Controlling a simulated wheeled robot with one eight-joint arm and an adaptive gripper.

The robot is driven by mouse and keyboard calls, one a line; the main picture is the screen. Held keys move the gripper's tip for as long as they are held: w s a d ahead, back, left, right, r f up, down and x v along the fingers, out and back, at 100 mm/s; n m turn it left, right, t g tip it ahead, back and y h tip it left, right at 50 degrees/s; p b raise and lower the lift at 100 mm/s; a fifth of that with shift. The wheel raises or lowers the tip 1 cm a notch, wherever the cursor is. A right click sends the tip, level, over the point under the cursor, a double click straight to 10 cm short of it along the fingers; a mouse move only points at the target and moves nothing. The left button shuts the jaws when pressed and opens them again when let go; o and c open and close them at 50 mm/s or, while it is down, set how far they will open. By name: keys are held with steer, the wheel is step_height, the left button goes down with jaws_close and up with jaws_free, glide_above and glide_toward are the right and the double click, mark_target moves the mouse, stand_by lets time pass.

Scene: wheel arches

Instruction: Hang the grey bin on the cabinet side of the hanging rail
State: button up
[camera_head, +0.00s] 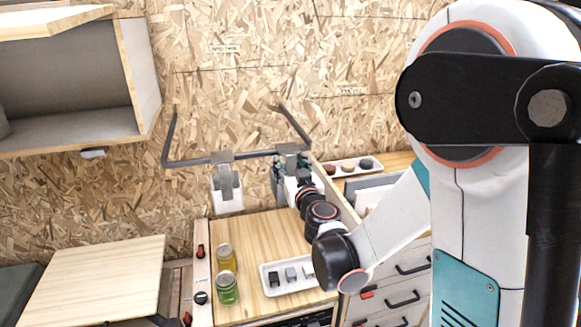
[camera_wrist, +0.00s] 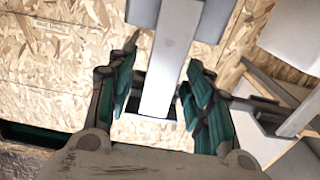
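The dark hanging rail (camera_head: 188,162) sticks out from the wood-chip wall. A pale bin (camera_head: 228,203) with a grey hanger strap hangs toward its left, cabinet side. A second grey hanger (camera_head: 290,148) sits on the rail farther right, and its bin is mostly hidden behind my gripper (camera_head: 297,180). I cannot tell which bin the task means. In the wrist view, the teal finger pads of my gripper (camera_wrist: 158,88) stand apart on either side of a pale grey strap (camera_wrist: 168,60). A gap shows between the left pad and the strap.
An open wall cabinet (camera_head: 140,75) is at the upper left. Below the rail is a wooden counter (camera_head: 250,235) with two jars (camera_head: 226,272) and a white tray (camera_head: 295,289). Another tray (camera_head: 352,168) stands behind my arm. A wooden table (camera_head: 100,280) is at the lower left.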

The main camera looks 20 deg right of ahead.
steer(key=s, duration=1.2)
steer(key=s+d+m+g+h, duration=0.3)
steer(key=s+d+g+h, duration=0.15)
steer(key=s+d, duration=0.25)
steer(key=s+a+f+n+g+y, duration=0.1)
steer(key=s+a+g+y, duration=0.1)
steer(key=s, duration=0.5)
steer(key=s+a+f+n+g+y, duration=0.2)
steer(key=s+a+g, duration=0.2)
steer(key=s, duration=0.3)
steer(key=shift+s+a, duration=0.4)
steer(key=shift+a, duration=0.1)
steer(key=shift+f+y, duration=0.1)
steer(key=shift+y, duration=0.15)
